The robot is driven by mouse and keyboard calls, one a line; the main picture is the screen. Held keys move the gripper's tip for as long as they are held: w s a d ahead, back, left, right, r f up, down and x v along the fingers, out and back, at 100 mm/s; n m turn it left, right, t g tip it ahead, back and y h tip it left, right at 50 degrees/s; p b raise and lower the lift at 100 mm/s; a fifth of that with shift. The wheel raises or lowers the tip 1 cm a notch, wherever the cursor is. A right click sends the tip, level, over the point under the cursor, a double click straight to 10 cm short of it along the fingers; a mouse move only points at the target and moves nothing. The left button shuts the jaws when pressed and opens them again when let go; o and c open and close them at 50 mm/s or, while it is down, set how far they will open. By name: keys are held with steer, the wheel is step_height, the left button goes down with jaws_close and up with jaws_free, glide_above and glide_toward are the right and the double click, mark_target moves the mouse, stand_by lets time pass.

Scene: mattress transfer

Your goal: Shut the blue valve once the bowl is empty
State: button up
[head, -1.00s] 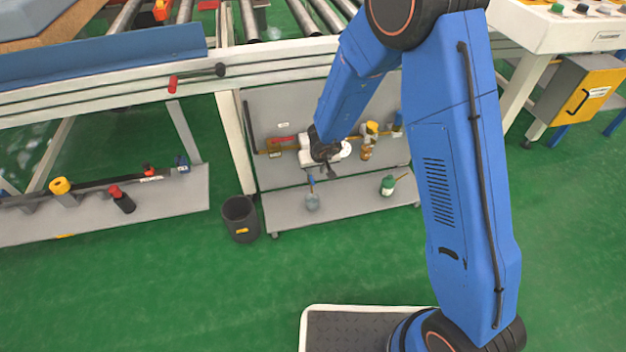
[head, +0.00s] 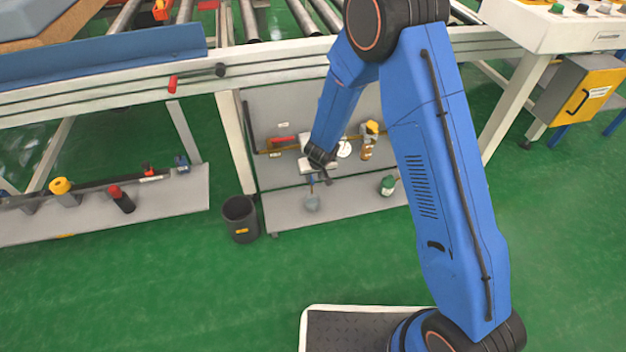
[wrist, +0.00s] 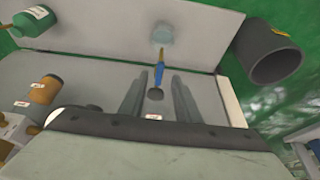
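A small pale grey-blue bowl (head: 312,203) sits on the lower shelf. A blue-handled tool (head: 311,184) stands in or over it; I cannot tell whether the bowl holds anything else. The bowl (wrist: 162,34) and blue handle (wrist: 159,72) also show in the wrist view. My gripper (head: 322,168) is above and behind the bowl. In the wrist view its grey fingers (wrist: 158,98) are apart, with the handle's dark end seen between them; nothing is visibly gripped. A small blue fitting (head: 182,163) is on the left shelf; I cannot tell whether it is the blue valve.
A dark bin (head: 240,218) stands on the floor left of the shelf. A green bottle (head: 388,185) and amber bottle (head: 366,150) are to the right. A white table leg (head: 235,143) rises beside the shelf.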

mark_target(312, 181)
steer(key=shift+x, duration=2.3)
jaws_close()
